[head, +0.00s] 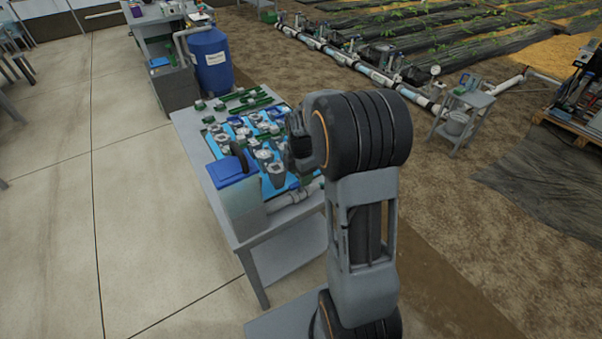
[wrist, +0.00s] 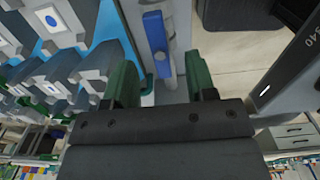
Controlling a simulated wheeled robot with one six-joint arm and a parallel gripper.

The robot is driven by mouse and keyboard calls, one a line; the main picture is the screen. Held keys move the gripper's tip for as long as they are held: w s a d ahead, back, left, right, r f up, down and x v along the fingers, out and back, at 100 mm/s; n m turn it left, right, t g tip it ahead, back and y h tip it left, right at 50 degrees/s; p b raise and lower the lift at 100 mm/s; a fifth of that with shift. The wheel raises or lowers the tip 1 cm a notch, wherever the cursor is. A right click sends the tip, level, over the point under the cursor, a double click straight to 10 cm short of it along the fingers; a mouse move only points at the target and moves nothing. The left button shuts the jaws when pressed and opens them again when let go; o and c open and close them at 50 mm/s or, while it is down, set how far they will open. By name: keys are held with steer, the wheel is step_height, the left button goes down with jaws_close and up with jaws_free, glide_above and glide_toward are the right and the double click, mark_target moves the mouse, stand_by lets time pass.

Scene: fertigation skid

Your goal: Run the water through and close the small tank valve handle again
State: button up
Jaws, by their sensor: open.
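In the wrist view a blue lever handle (wrist: 157,42) lies on a grey pipe or valve body, its length running nearly along the picture's upright. My gripper (wrist: 160,78) has its two green-tipped fingers apart, one on each side of the handle's lower end, with nothing gripped; I cannot tell how far it is from the handle. In the head view a small pale tank (head: 243,208) with a blue lid stands at the table's near corner, and a grey pipe (head: 293,196) runs from it. The handle is not clear there. My arm hides part of the table.
A grey table (head: 197,150) carries a blue mat with several valves and fittings. A dark grey device (wrist: 290,75) stands at the right in the wrist view. A blue barrel (head: 211,62) stands behind the table.

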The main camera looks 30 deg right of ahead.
steer(key=shift+f, duration=0.1)
steer(key=shift+f+b, duration=1.6)
steer(key=shift+f, duration=0.6)
steer(key=shift+c, duration=0.2)
steer(key=c, duration=0.9)
steer(key=m, duration=0.5)
steer(key=shift+r+p, duration=0.1)
steer(key=shift+p, duration=0.3)
steer(key=m, duration=1)
steer(key=shift+p, duration=0.4)
steer(key=m, duration=0.4)
steer(key=shift+m, duration=0.3)
